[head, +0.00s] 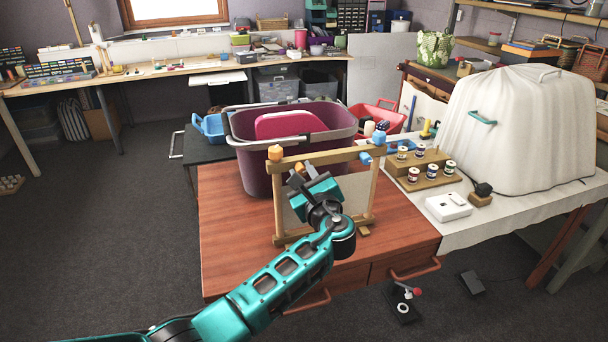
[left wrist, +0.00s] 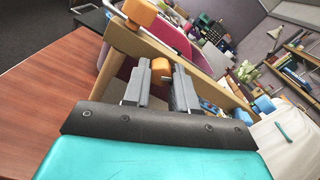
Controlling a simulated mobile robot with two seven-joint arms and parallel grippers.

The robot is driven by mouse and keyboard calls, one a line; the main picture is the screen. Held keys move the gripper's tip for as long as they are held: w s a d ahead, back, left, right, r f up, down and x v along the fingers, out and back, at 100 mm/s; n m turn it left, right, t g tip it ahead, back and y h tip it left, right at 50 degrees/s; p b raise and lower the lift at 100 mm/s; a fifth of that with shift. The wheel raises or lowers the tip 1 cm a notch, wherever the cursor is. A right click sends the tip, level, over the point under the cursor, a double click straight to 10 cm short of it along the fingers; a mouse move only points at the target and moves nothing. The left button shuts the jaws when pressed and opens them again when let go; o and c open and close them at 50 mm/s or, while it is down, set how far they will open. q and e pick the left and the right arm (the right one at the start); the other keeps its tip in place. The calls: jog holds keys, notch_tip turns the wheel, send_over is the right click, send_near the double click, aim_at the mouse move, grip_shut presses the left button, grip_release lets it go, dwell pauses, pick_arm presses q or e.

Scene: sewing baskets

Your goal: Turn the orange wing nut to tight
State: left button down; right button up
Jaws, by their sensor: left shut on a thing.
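A wooden frame (head: 325,155) stands upright on the red-brown table, with an orange cap (head: 275,153) on its left post and blue fittings (head: 365,158) at its right end. My left gripper (head: 296,172) reaches up to the crossbar near that left post. In the left wrist view, its two grey fingers (left wrist: 160,86) are shut on the orange wing nut (left wrist: 160,68), which shows between them close to the bar. The orange cap also shows there (left wrist: 137,13), above and left of the fingers. My right gripper is not in view.
A purple basket (head: 240,150) with a pink item inside stands just behind the frame. Spool racks (head: 430,180), a white box (head: 448,207) and a white-covered machine (head: 520,125) are on the right-hand table. The left part of the wooden table (head: 225,220) is clear.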

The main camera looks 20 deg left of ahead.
pick_arm(q)
jog(key=shift+m, duration=2.3)
jog(key=c, duration=0.9)
grip_release()
jog(key=v, duration=1.3)
